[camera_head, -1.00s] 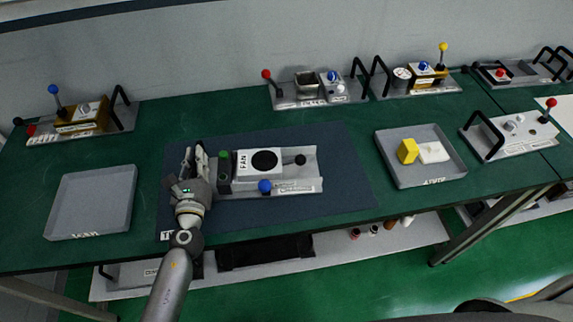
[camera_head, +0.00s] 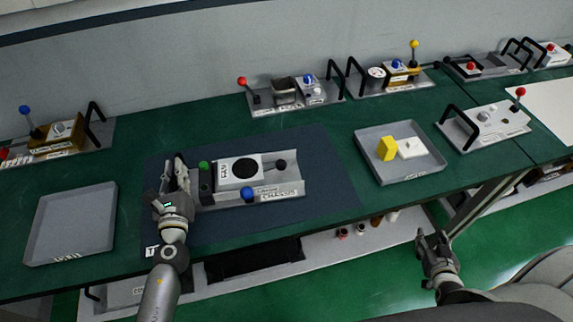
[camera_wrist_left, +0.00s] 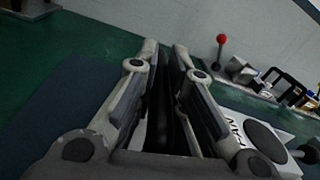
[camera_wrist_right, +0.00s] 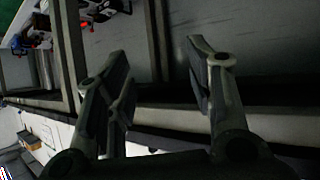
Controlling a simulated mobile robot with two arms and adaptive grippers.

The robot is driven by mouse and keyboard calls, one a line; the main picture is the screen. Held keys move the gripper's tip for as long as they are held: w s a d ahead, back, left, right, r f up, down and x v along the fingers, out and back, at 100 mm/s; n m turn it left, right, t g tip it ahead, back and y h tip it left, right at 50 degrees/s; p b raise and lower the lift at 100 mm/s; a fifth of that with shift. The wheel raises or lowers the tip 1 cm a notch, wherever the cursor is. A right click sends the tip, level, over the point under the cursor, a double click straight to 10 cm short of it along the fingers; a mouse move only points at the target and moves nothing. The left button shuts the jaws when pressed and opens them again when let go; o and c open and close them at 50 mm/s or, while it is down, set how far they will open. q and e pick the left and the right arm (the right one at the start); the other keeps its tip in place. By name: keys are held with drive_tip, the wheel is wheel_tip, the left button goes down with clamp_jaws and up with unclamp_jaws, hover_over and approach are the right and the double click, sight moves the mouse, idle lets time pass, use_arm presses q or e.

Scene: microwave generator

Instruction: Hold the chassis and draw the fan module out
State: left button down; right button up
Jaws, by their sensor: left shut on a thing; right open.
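The chassis (camera_head: 290,187) is a grey open tray lying on the dark mat in the head view, its label on the front wall. The fan module (camera_head: 225,183), a white block with a black round face, sits in the chassis. It also shows at the right of the left wrist view (camera_wrist_left: 285,150). A black knob stands right of it and a blue knob in front. My left gripper (camera_head: 176,180) is shut at the chassis's left end, on a thin dark part (camera_wrist_left: 165,110) that I take for the chassis handle. My right gripper (camera_head: 432,243) is open and empty, off the table's front edge.
An empty grey tray (camera_head: 40,233) lies at the left. Another tray (camera_head: 372,153) with a yellow block (camera_head: 387,148) and a white block (camera_head: 411,148) lies right of the mat. Several fixtures with levers and black handles line the back.

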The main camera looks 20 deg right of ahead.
drive_tip(key=w+d+r+m+t+h, duration=0.1)
drive_tip(key=d+r, duration=0.3)
drive_tip(key=r, duration=0.2)
drive_tip(key=d+r+t+h, duration=0.1)
drive_tip(key=d+r, duration=0.2)
drive_tip(key=r, duration=0.4)
drive_tip(key=w+a+r+n+t+y, duration=0.1)
drive_tip(key=w+a+r, duration=0.2)
drive_tip(key=w, duration=0.1)
drive_tip(key=w+a+r+n+t+y, duration=0.1)
drive_tip(key=w+a+r+y, duration=0.1)
drive_tip(key=w+a+r, duration=0.1)
drive_tip(key=w+a+r+n+t+y, duration=0.1)
drive_tip(key=w+a+r, duration=0.2)
drive_tip(key=w, duration=0.3)
drive_tip(key=shift+w+a+y, duration=0.15)
drive_tip(key=shift+a+y, duration=0.15)
drive_tip(key=shift+a, duration=0.5)
drive_tip(key=w+a+r+n+y, duration=0.2)
drive_tip(key=w+a+y, duration=0.2)
drive_tip(key=a, duration=0.5)
drive_tip(key=n+g+y, duration=0.4)
drive_tip(key=n+y, duration=0.1)
drive_tip(key=y, duration=0.2)
approach(285, 166)
drive_tip(key=x, duration=0.9)
drive_tip(key=shift+w+a+f, duration=0.15)
drive_tip(key=shift+w+f, duration=0.05)
drive_tip(key=shift+w, duration=0.05)
